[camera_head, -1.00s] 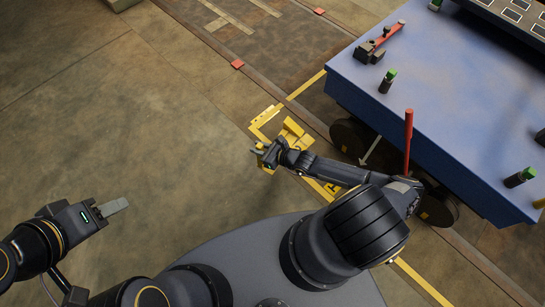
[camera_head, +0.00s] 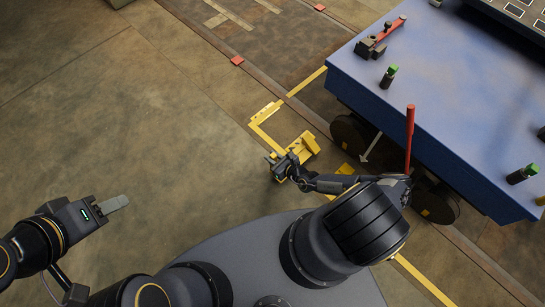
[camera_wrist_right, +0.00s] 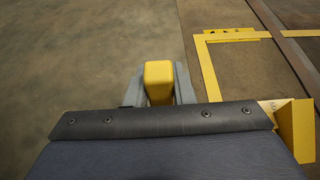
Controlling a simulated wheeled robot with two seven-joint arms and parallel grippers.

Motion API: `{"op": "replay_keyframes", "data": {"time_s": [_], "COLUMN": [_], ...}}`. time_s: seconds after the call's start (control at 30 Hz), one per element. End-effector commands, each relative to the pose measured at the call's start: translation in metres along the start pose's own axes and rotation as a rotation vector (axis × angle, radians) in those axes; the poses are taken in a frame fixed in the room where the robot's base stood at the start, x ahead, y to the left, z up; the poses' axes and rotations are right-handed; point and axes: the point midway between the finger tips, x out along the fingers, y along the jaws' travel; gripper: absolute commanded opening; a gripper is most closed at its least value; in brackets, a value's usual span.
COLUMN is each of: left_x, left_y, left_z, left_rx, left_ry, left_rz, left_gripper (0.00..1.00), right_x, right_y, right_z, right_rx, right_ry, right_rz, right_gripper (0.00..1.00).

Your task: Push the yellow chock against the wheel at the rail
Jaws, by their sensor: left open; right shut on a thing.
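The yellow chock (camera_head: 303,147) is on the floor beside the rail, left of the near dark wheel (camera_head: 350,134) under the blue wagon, with a visible gap between them. My right gripper (camera_head: 283,166) is shut on the chock at its near-left side. My left gripper (camera_head: 116,204) is open and empty over bare floor at the left.
The blue wagon deck (camera_head: 440,100) carries a red-handled tool (camera_head: 384,36) and green-topped pegs. An upright red bar (camera_head: 409,130) stands at its near edge. A yellow floor marking (camera_head: 262,118) lies left of the rail (camera_head: 290,107). A second wheel (camera_head: 435,203) is further right. Floor at left is clear.

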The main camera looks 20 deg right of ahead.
Motion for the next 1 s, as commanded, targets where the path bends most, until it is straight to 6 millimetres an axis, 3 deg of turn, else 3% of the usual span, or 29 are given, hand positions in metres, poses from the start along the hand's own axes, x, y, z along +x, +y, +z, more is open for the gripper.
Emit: {"op": "replay_keyframes", "data": {"time_s": [0.37, 1.0], "left_x": [0.027, 0.026], "left_y": [-0.013, -0.012], "left_z": [0.014, 0.013], "left_rx": [0.0, 0.0], "left_ry": [0.0, 0.0], "left_rz": [0.0, 0.0], "left_gripper": [0.45, 0.45], "right_x": [0.011, 0.01], "right_y": [0.0, -0.052], "right_z": [-0.024, -0.021], "right_rx": [-0.005, -0.007], "right_ry": [-0.006, -0.005], "right_rz": [-0.001, -0.001], "right_gripper": [0.0, 0.0]}}
